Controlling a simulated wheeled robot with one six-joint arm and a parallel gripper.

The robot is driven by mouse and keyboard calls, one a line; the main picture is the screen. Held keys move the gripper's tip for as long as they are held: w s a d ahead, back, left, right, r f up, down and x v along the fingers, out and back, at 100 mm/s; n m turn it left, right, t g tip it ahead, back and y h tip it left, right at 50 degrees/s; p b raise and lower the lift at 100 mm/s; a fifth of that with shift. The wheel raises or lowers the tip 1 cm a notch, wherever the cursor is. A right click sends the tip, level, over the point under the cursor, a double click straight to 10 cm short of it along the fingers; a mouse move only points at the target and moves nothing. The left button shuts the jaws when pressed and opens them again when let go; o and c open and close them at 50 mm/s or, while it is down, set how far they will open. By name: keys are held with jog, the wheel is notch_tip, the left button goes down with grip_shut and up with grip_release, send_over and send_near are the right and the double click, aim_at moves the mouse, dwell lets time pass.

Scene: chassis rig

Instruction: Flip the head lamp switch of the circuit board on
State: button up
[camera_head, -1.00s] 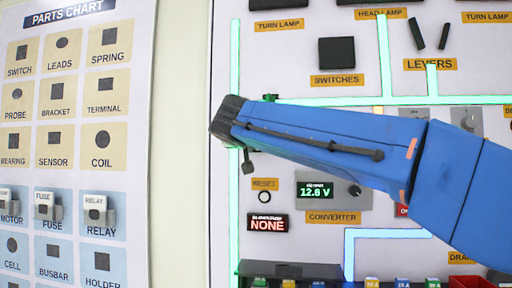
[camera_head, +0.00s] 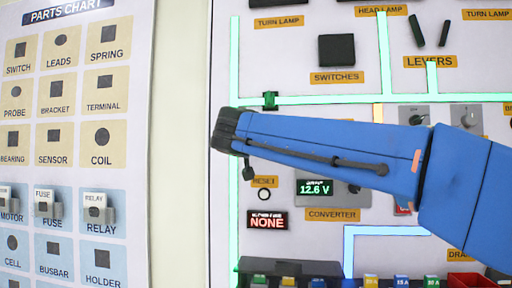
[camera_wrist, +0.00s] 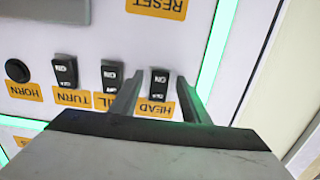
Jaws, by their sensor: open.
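The head lamp switch (camera_wrist: 159,84) is a small black rocker with white ON lettering. It shows in the wrist view above its upside-down orange HEAD label (camera_wrist: 157,109). My gripper (camera_wrist: 160,77) is open and empty, its two dark fingers on either side of the switch in the picture. I cannot tell whether they touch the panel or which way the rocker is set. In the head view my blue arm reaches left across the circuit board (camera_head: 290,70), and this switch cannot be made out there.
Beside the head switch are a similar rocker (camera_wrist: 111,76), the turn switch (camera_wrist: 65,71) and a round horn button (camera_wrist: 17,70). A lit green strip (camera_wrist: 217,50) runs close by. In the head view, a converter display (camera_head: 314,188) reads 12.6 V and a parts chart (camera_head: 75,140) hangs left.

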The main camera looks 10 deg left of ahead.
jog(key=s+r, duration=0.1)
jog(key=s, duration=1.6)
jog(key=shift+s+a, duration=0.15)
jog(key=shift+a, duration=0.05)
jog(key=d+f+n+g+h, duration=0.1)
jog(key=d+f+g+h, duration=0.4)
jog(key=d+f, duration=2.25)
jog(key=s+d+f+g+y, duration=0.2)
jog(key=s+d+f, duration=0.4)
jog(key=s+f, duration=0.4)
jog(key=s+d+f+g+y, duration=0.3)
jog(key=s+d+f+g, duration=0.2)
jog(key=s+f, duration=0.5)
notch_tip(320, 180, down, 6)
jog(key=shift+s+d+f+m, duration=0.1)
jog(key=shift+s+d+m, duration=0.3)
jog(key=shift+d, duration=0.65)
